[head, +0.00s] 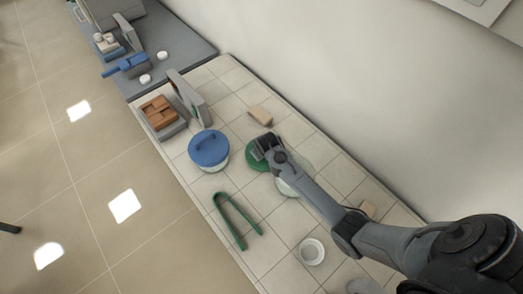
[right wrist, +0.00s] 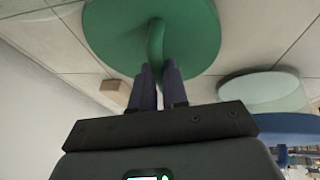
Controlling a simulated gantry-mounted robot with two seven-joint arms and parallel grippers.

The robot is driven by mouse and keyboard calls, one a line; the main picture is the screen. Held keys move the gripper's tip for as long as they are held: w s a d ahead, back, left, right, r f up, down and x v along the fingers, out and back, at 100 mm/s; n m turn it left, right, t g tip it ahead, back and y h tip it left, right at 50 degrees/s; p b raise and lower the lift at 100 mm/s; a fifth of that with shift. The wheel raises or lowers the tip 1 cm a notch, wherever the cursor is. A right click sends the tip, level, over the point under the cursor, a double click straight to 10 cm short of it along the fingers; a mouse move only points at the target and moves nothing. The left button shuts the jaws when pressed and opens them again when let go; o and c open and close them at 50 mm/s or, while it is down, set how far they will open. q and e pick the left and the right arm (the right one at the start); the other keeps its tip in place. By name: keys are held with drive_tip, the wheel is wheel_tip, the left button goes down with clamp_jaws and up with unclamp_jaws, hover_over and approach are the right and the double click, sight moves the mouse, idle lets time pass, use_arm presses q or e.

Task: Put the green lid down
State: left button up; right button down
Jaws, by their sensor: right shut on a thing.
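The round green lid (head: 256,158) is at the middle of the tiled counter in the head view, partly hidden by my right gripper (head: 265,147). In the right wrist view the green lid (right wrist: 185,35) fills the upper middle, and my right gripper (right wrist: 157,78) is shut on its upright handle (right wrist: 156,45). I cannot tell whether the lid touches the tiles. A pale, glassy round container (head: 291,184) stands just beside the lid, partly behind my right arm. My left gripper is not in view.
A blue-lidded container (head: 209,148) stands left of the green lid. Green tongs (head: 240,222) lie in front, and a white bowl (head: 311,251) is nearer. Tan blocks (head: 260,115) lie by the wall. A grey tray with brown blocks (head: 160,112) is at the far left.

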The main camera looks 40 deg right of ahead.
idle(0.3)
drive_tip(key=c, duration=1.1)
unclamp_jaws()
drive_tip(key=shift+c, duration=0.2)
drive_tip(key=shift+r, duration=0.15)
drive_tip(key=p+v, duration=0.2)
drive_tip(key=v, duration=1)
drive_tip(key=s+a+r+y, duration=0.1)
drive_tip(key=s+a, duration=0.4)
drive_tip(key=s, duration=0.7)
drive_tip(key=s+a+r+n+y, duration=0.1)
drive_tip(key=s+a+r, duration=0.2)
drive_tip(key=s, duration=0.8)
drive_tip(key=a, duration=0.2)
drive_tip(key=shift+s+a+n+g, duration=0.3)
drive_tip(key=shift+s+a+g, duration=0.1)
